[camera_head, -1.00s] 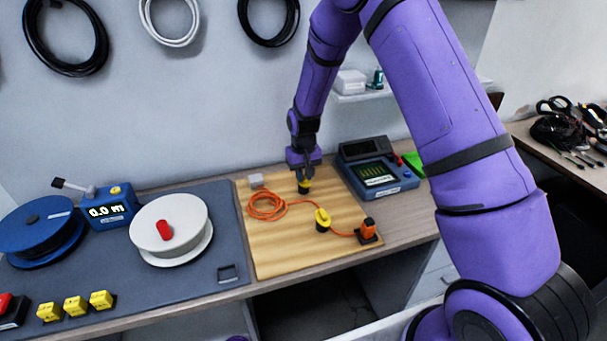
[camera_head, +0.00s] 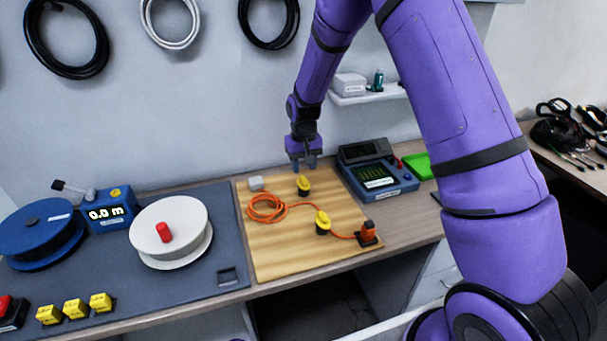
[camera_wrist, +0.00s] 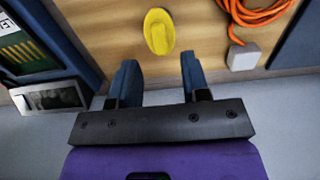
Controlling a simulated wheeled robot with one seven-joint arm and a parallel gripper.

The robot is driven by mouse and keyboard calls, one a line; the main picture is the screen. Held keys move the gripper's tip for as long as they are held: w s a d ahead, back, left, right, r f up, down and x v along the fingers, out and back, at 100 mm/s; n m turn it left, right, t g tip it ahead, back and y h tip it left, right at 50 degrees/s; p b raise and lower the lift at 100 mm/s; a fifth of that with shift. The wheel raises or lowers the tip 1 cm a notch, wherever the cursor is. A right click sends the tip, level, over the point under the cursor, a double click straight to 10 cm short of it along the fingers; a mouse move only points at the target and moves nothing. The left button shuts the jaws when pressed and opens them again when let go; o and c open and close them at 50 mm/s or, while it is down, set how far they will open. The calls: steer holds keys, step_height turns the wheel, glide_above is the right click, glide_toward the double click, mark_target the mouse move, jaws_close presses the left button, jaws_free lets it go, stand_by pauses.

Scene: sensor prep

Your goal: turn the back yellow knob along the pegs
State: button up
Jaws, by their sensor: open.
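The back yellow knob (camera_head: 303,184) stands on a dark base on the wooden board (camera_head: 262,250), near its back edge. In the wrist view the same knob (camera_wrist: 159,32) shows from above, its raised grip bar visible. My gripper (camera_head: 304,166) is open and empty, above and behind the knob, apart from it. In the wrist view the two blue fingertips (camera_wrist: 158,68) lie short of the knob, with the knob beyond the gap between them. The front yellow knob (camera_head: 323,222) stands nearer the board's front right. No pegs can be made out clearly.
A small grey box (camera_head: 256,183) sits at the back left. A blue meter (camera_head: 378,180) stands right of the board; a white reel (camera_head: 170,232) stands left.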

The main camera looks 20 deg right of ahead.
step_height(320, 180, up, 6)
steer(key=shift+r, duration=0.15)
stand_by(0.5)
step_height(320, 180, up, 12)
steer(key=t, duration=0.1)
glide_above(304, 179)
steer(key=s+d, duration=0.2)
steer(key=s, duration=0.4)
steer(key=s+d+r+t, duration=0.2)
steer(key=s+r, duration=0.8)
steer(key=s+d+r+t, duration=0.1)
steer(key=s+r, duration=0.1)
steer(key=s, duration=0.8)
steer(key=s+d+r+t, duration=0.1)
steer(key=s+r, duration=0.1)
steer(key=s, duration=0.9)
steer(key=shift+s+d+r, duration=0.15)
steer(key=shift+s+d, duration=0.05)
steer(key=shift+d, duration=0.15)
